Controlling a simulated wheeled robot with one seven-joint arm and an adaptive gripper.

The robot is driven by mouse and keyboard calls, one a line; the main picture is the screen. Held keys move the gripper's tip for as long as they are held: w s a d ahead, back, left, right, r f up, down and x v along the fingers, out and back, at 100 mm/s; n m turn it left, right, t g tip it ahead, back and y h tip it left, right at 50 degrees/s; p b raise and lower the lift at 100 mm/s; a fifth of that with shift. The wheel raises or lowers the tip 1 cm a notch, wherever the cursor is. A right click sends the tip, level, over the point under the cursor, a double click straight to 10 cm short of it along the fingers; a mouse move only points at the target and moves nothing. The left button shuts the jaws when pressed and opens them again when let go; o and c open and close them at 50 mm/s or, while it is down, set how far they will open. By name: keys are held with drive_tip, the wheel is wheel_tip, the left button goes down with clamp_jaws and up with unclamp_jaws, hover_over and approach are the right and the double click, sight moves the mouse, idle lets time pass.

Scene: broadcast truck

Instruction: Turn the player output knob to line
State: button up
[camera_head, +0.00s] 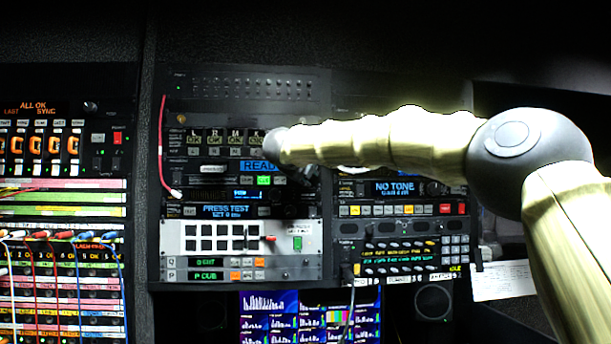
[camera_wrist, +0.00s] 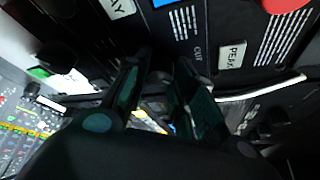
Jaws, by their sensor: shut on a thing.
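In the wrist view, my gripper (camera_wrist: 160,72) reaches to a dark panel, with one finger on each side of a small dark knob (camera_wrist: 156,82). The gripper is shut on this knob. Its pointer and any label around it are too dark and covered to read, so its setting cannot be told. In the head view, my arm crosses from the right to the equipment rack (camera_head: 250,85) and ends near the blue READY display (camera_head: 257,166). My own arm hides the fingers and the knob there.
In the wrist view, a PEAK label (camera_wrist: 232,55), a red round part (camera_wrist: 284,4) and a green button (camera_wrist: 38,73) lie near the fingers. A pale cable or strip (camera_wrist: 262,90) runs close by on the right. In the head view, a red cable (camera_head: 161,145) hangs left of the units.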

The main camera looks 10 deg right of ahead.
drive_tip(key=shift+f, duration=0.1)
drive_tip(key=o, duration=1)
drive_tip(key=shift+d, duration=0.1)
drive_tip(key=shift+s, duration=0.1)
drive_tip(key=v, duration=1.2)
